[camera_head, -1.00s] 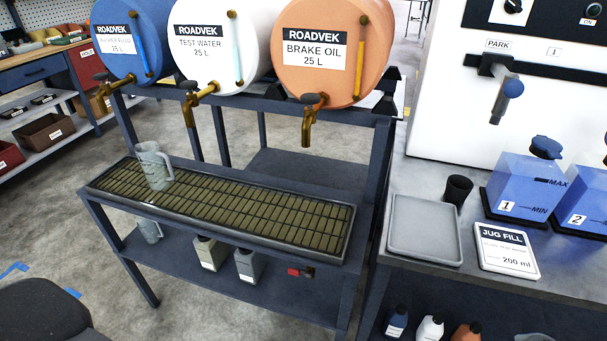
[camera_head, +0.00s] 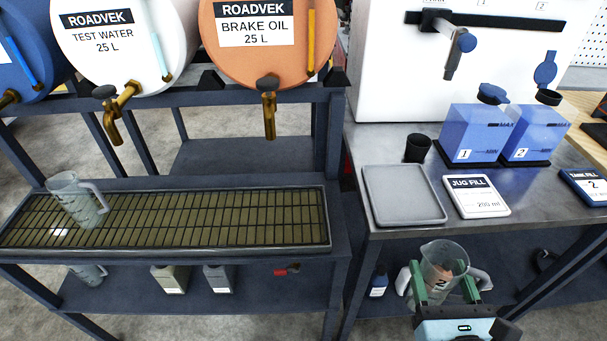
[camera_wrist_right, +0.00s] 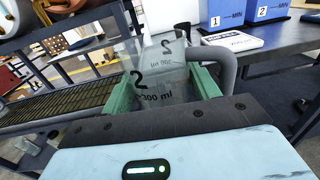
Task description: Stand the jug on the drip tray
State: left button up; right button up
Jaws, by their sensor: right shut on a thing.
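My right gripper (camera_head: 443,286) has green fingers and is shut on a clear jug (camera_head: 446,262) with a grey handle. In the right wrist view the held jug (camera_wrist_right: 165,85) reads "2" and "300 ml"; its handle points right. It looks upright, in front of the right-hand bench and below its top. The drip tray (camera_head: 230,218), a long grille in a dark frame, lies under the barrel taps to the left, apart from the held jug. A second clear jug (camera_head: 76,200) stands at its left end. My left gripper is not in view.
Brass taps (camera_head: 269,112) hang above the tray. The middle and right of the grille are clear. The bench right holds a flat grey tray (camera_head: 403,195), a black cup (camera_head: 418,148), a Jug Fill card (camera_head: 477,196) and two blue tanks (camera_head: 475,132). Bottles stand on lower shelves.

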aim_at(216, 211)
jog(key=i+j, duration=0.2)
jog(key=j, duration=0.2)
jog(key=i+j, duration=0.15)
jog(key=j, duration=0.2)
jog(key=i+j, duration=0.2)
jog(key=i+u, duration=0.05)
jog(key=i, duration=0.05)
